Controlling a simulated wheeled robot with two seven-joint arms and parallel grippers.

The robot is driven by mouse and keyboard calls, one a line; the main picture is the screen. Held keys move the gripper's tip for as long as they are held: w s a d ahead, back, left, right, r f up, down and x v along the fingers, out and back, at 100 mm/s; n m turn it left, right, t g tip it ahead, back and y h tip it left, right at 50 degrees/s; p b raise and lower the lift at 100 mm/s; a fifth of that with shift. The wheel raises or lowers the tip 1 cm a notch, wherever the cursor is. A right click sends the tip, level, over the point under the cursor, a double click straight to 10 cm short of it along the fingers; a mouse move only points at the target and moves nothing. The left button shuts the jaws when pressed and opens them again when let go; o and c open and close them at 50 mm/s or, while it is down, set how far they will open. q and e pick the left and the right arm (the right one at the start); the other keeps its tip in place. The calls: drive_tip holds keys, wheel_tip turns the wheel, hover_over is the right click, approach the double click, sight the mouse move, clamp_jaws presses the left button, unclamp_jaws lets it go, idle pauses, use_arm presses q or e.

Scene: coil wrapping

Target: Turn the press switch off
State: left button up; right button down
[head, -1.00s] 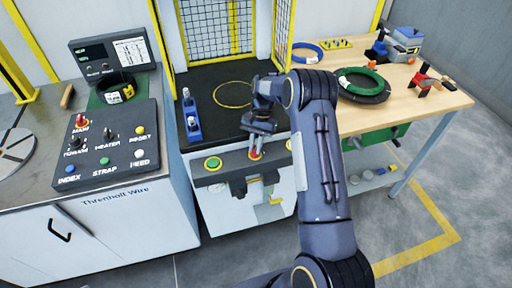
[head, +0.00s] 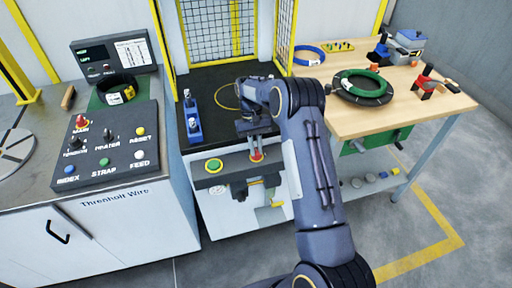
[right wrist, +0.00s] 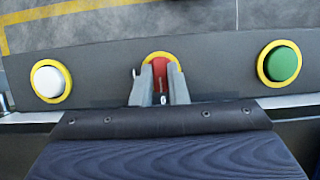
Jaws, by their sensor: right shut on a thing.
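The press switch (head: 257,157) is a red knob in a yellow ring, in the middle of the dark front panel below the press bed. It also shows in the right wrist view (right wrist: 172,80), partly hidden between the fingers. My right gripper (head: 256,147) reaches over the bed from above, with its fingertips at the knob. In the right wrist view my gripper (right wrist: 160,88) has one finger on each side of the red knob and is shut on it. My left gripper is not in view.
A green button (head: 213,165) sits left of the switch on the panel; a white button (right wrist: 48,80) shows on its other side. A blue clamp-like part (head: 192,120) stands on the bed's left. A control console (head: 106,145) is at left, a wooden table (head: 350,118) at right.

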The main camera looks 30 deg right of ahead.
idle(0.5)
drive_tip(key=c, duration=1.4)
unclamp_jaws()
drive_tip(key=shift+c, duration=0.2)
drive_tip(key=v, duration=0.7)
drive_tip(key=shift+r+b, duration=0.3)
drive_tip(key=shift+r, duration=0.1)
drive_tip(key=shift+w, duration=0.15)
